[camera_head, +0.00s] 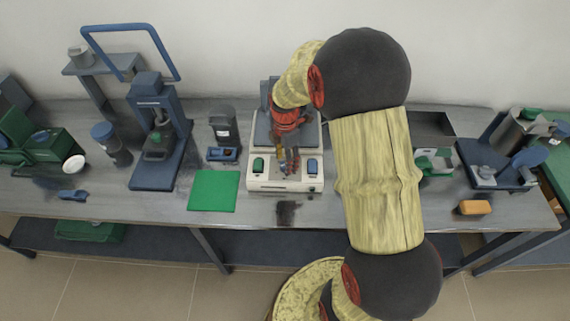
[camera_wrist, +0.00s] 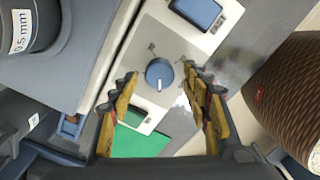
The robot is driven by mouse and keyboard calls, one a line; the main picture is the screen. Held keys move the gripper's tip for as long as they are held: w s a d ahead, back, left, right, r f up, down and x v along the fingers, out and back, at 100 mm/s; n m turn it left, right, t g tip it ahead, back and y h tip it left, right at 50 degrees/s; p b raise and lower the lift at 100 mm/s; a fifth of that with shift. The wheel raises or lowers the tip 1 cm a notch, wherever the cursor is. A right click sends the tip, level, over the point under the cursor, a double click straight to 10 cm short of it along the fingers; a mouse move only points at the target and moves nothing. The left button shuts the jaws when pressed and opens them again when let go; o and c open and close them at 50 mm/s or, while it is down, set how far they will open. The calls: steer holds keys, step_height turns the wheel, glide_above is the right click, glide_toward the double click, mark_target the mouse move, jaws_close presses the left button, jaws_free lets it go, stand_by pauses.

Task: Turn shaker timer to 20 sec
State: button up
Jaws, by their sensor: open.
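The shaker (camera_head: 286,183) is a pale box on the bench, with a green switch (camera_head: 259,165) on its left and a blue switch (camera_head: 312,166) on its right. In the wrist view a round blue timer knob (camera_wrist: 160,74) with a white pointer mark sits on the shaker's grey panel, between the two switches. My gripper (camera_wrist: 158,82) is open, with its yellow fingers on either side of the knob and apart from it. In the head view my gripper (camera_head: 289,165) hangs over the shaker's front panel and mostly hides the knob. The dial's numbers cannot be read.
A green mat (camera_head: 214,190) lies left of the shaker. A dark canister (camera_head: 223,126) and a blue press (camera_head: 160,140) stand further left. A yellow block (camera_head: 475,207) lies at the right. The bench's front edge (camera_head: 330,226) is close to the shaker.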

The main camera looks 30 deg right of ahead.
steer(key=shift+f, duration=0.75)
steer(key=c, duration=0.3)
steer(key=c, duration=0.7)
steer(key=shift+c, duration=0.8)
